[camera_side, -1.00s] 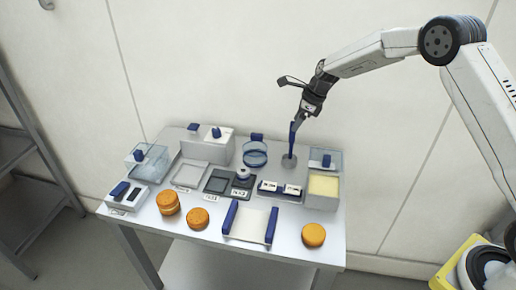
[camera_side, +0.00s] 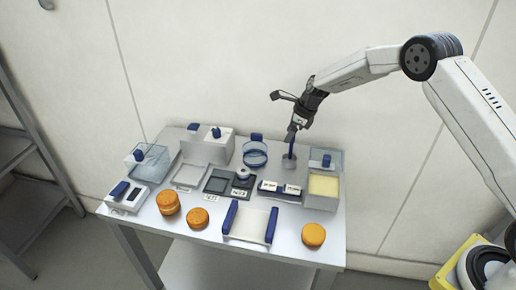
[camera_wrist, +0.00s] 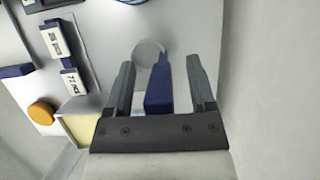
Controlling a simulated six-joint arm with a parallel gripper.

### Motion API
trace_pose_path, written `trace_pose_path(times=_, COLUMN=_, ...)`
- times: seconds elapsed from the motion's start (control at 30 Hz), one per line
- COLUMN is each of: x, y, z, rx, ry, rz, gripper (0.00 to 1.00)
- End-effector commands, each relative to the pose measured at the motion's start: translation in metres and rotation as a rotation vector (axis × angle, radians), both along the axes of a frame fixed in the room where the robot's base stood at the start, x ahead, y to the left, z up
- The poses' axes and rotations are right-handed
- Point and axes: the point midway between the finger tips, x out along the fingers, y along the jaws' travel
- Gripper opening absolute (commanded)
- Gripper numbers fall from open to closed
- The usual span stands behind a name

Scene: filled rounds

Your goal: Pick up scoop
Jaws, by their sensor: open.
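The scoop (camera_side: 291,148) has a blue upright handle and a round grey bottom end. It stands at the back of the table, right of the blue-rimmed round container. My gripper (camera_side: 294,129) is at the top of the handle, pointing down. In the wrist view the blue scoop handle (camera_wrist: 158,88) lies between the two fingers of my gripper (camera_wrist: 158,78), with a gap on each side. The fingers are open. The scoop's round end (camera_wrist: 148,50) shows beyond the fingertips.
A box with pale yellow contents (camera_side: 323,186) stands right of the scoop. Two labelled blue-and-white blocks (camera_side: 280,188) lie in front. A blue-rimmed round container (camera_side: 255,154) is close on the left. Orange round pieces (camera_side: 313,235) and a blue-sided tray (camera_side: 249,223) occupy the front.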

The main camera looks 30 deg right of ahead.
Motion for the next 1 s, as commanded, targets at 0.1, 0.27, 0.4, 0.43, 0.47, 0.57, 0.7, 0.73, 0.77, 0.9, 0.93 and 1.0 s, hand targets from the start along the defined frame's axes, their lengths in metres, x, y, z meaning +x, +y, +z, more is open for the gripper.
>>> trace_pose_path(times=0.1, x=-0.0001, y=-0.0001, z=0.0002, rx=0.000, ry=0.000, rz=0.000, gripper=0.71)
trace_pose_path(times=0.27, x=-0.0001, y=-0.0001, z=0.0003, rx=0.000, ry=0.000, rz=0.000, gripper=0.61)
trace_pose_path(times=0.4, x=-0.0001, y=-0.0001, z=0.0004, rx=0.000, ry=0.000, rz=0.000, gripper=0.17)
trace_pose_path(times=0.43, x=-0.0001, y=-0.0001, z=0.0004, rx=0.000, ry=0.000, rz=0.000, gripper=0.07)
trace_pose_path(times=0.47, x=-0.0001, y=-0.0001, z=0.0004, rx=0.000, ry=0.000, rz=0.000, gripper=0.00)
trace_pose_path(times=0.57, x=-0.0001, y=-0.0001, z=0.0004, rx=0.000, ry=0.000, rz=0.000, gripper=0.00)
trace_pose_path(times=0.7, x=-0.0001, y=-0.0001, z=0.0004, rx=0.000, ry=0.000, rz=0.000, gripper=0.00)
trace_pose_path(times=0.73, x=-0.0001, y=-0.0001, z=0.0004, rx=0.000, ry=0.000, rz=0.000, gripper=0.00)
trace_pose_path(times=0.77, x=-0.0001, y=-0.0001, z=0.0004, rx=0.000, ry=0.000, rz=0.000, gripper=0.00)
trace_pose_path(times=0.9, x=-0.0001, y=-0.0001, z=0.0004, rx=0.000, ry=0.000, rz=0.000, gripper=0.00)
trace_pose_path(times=0.93, x=-0.0001, y=-0.0001, z=0.0004, rx=0.000, ry=0.000, rz=0.000, gripper=0.00)
trace_pose_path(times=1.0, x=-0.0001, y=-0.0001, z=0.0004, rx=0.000, ry=0.000, rz=0.000, gripper=0.00)
